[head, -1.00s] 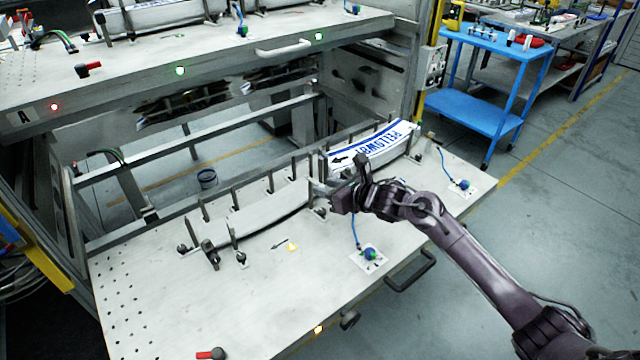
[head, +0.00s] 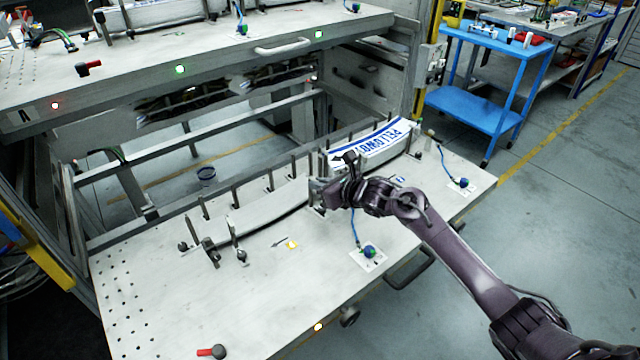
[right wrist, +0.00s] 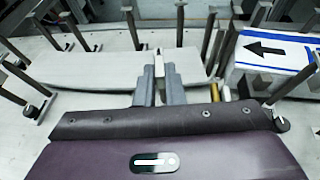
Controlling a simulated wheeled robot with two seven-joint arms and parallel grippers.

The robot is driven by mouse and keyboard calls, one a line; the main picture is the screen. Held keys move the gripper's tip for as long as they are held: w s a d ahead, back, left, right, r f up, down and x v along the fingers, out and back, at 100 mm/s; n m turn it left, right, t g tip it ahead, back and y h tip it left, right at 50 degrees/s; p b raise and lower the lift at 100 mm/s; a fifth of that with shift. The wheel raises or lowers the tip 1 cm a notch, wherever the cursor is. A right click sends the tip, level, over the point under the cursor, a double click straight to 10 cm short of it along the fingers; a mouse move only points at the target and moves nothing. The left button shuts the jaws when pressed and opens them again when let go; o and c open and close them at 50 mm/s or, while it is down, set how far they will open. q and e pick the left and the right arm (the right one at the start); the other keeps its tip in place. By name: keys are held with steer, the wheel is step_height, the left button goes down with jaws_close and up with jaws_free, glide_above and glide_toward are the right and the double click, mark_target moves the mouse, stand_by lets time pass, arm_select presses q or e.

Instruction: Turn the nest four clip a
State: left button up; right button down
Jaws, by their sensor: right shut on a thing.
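My right gripper (head: 318,188) reaches in over the lower table at the inner end of the empty curved nest. In the right wrist view its two grey fingers (right wrist: 160,80) are closed together at the nest's front edge, on a small part, which I take for the clip. The fingers hide most of it, so its turn angle cannot be read. The pale curved nest (head: 268,212) is bare and has upright posts behind it. A white label stack with blue lettering (head: 372,145) lies in the neighbouring nest to the right. My left gripper is not in view.
Upright posts (head: 237,193) stand close behind the nest. Dark clips (head: 212,250) stand at its left end. A blue-green knob with a cable (head: 369,251) sits in front of my right arm. The upper shelf (head: 215,65) overhangs behind.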

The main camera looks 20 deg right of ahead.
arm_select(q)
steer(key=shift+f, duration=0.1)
